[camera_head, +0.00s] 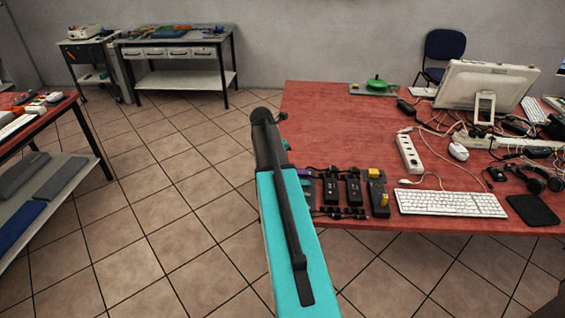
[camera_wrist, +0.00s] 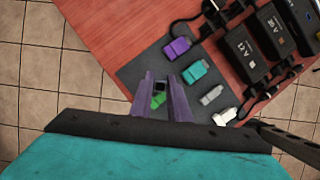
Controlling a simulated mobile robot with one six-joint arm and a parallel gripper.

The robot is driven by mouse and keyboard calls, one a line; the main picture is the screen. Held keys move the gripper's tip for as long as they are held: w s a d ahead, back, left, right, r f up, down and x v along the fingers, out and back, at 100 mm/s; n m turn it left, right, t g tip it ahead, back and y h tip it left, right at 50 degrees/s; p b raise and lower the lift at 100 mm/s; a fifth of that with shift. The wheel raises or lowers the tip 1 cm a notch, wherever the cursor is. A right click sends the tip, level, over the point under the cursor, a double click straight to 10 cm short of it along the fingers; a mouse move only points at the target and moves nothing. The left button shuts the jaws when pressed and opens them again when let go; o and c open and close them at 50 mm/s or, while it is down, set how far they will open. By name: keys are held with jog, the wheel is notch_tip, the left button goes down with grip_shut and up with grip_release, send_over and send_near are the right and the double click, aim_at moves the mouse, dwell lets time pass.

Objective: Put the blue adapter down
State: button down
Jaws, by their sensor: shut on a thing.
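In the wrist view my gripper (camera_wrist: 160,84) is shut on a small green adapter (camera_wrist: 158,100) with a dark, square end. It looks green to me, not blue. Below it is a dark grey mat (camera_wrist: 140,73) at the table's edge. On the mat lie a purple adapter (camera_wrist: 177,48), a teal adapter (camera_wrist: 195,72), a grey one (camera_wrist: 211,95) and a white one (camera_wrist: 225,117), in a slanting row to the right of my fingers. I cannot tell the gap between the held adapter and the mat. In the head view my arm hides most of this area.
Black power bricks (camera_wrist: 240,50) with cables stand right of the mat on the red table (camera_head: 330,120). A white power strip (camera_head: 408,153), a keyboard (camera_head: 450,203), a monitor (camera_head: 487,88) and loose cables lie further right. The table's left back part is clear.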

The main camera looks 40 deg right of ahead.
jog(key=shift+w+d+f+p, duration=0.15)
jog(key=shift+w+d+p, duration=0.15)
jog(key=shift+w+d, duration=1)
jog(key=shift+a+f, duration=0.1)
jog(key=shift+a, duration=0.05)
jog(key=shift+w+f+p, duration=0.1)
jog(key=shift+f+p, duration=0.5)
jog(key=shift+f, duration=1.1)
jog(key=c, duration=1.7)
grip_release()
jog(key=shift+f, duration=0.1)
jog(key=shift+o, duration=0.2)
jog(key=b+v, duration=0.2)
jog(key=v, duration=1)
jog(key=shift+b, duration=0.3)
